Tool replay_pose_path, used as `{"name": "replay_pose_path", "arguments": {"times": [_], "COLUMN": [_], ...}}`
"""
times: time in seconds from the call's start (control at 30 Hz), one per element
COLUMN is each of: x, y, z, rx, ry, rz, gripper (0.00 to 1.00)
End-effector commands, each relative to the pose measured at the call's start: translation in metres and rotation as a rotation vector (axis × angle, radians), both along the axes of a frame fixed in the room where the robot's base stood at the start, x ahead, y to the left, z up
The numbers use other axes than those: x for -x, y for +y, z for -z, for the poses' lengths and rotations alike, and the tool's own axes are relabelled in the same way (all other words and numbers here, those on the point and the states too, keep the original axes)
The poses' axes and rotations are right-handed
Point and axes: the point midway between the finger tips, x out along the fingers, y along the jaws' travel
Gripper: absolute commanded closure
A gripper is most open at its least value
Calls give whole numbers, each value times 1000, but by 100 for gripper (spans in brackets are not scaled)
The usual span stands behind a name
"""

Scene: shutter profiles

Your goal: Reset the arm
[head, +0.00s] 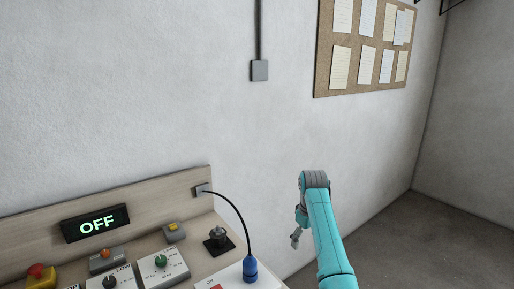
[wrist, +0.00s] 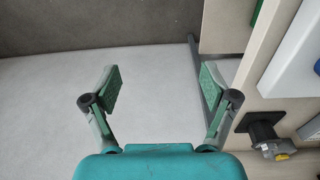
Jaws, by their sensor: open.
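My arm rises at the right of the bench in the head view, folded over at its grey joint. My gripper (head: 296,238) hangs beside the bench's right end, small and partly hidden by the arm. In the wrist view my gripper (wrist: 155,88) is open, with its two green fingers wide apart. Nothing is between the fingers; only pale wall and dark floor show beyond them.
A black cable runs to a blue plug (head: 250,268). The floor (head: 400,250) at right is clear.

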Motion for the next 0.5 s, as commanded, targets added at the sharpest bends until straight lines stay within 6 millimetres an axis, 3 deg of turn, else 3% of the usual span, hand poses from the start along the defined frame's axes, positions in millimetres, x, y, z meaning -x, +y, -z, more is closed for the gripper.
{"name": "replay_pose_path", "arguments": {"times": [0.27,0.5], "x": [23,62], "y": [-3,-6], "z": [102,193], "rx": [-9,-23], "ry": [-90,-199], "rz": [46,98], "gripper": [15,15]}}
